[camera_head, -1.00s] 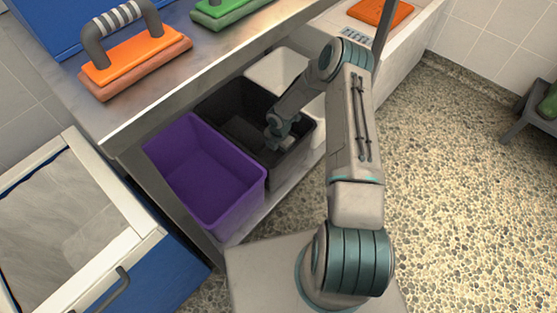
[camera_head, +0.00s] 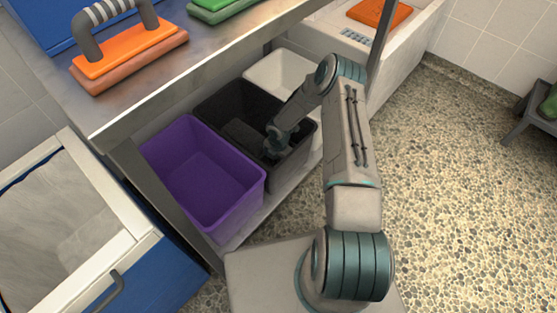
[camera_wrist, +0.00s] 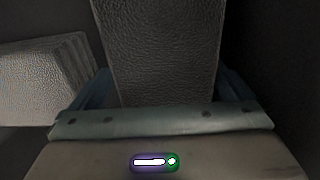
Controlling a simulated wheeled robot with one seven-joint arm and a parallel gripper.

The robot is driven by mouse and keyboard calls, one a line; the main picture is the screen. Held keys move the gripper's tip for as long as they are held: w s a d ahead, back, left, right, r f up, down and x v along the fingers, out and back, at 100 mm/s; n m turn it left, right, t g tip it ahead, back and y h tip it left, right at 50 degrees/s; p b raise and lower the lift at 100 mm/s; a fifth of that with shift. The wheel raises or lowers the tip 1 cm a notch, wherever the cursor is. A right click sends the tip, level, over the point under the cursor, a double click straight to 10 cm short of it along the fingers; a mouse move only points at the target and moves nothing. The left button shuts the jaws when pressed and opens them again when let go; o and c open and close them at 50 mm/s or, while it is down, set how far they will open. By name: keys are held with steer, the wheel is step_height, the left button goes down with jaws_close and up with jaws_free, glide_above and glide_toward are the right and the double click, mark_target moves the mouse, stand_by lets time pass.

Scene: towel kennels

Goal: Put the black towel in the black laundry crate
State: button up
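The black laundry crate (camera_head: 219,98) stands on the low shelf under the counter, between a purple and a white crate. My gripper (camera_head: 277,142) reaches down into it near its right wall. In the wrist view a dark, rough-textured slab, seemingly the black towel (camera_wrist: 160,45), stands between the blue fingers of my gripper (camera_wrist: 165,92). Both fingers appear to press against its sides, and their tips are hidden behind it. The towel is hard to tell from the dark crate interior in the head view.
The purple crate (camera_head: 245,200) is close on the left, the white crate (camera_head: 262,75) behind. The counter edge (camera_head: 200,75) overhangs the crates. A grey layered thing (camera_wrist: 45,80) lies left in the wrist view. Open floor lies right.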

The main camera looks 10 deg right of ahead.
step_height(320, 180, up, 12)
steer(key=p, duration=0.4)
steer(key=shift+r, duration=0.2)
stand_by(0.5)
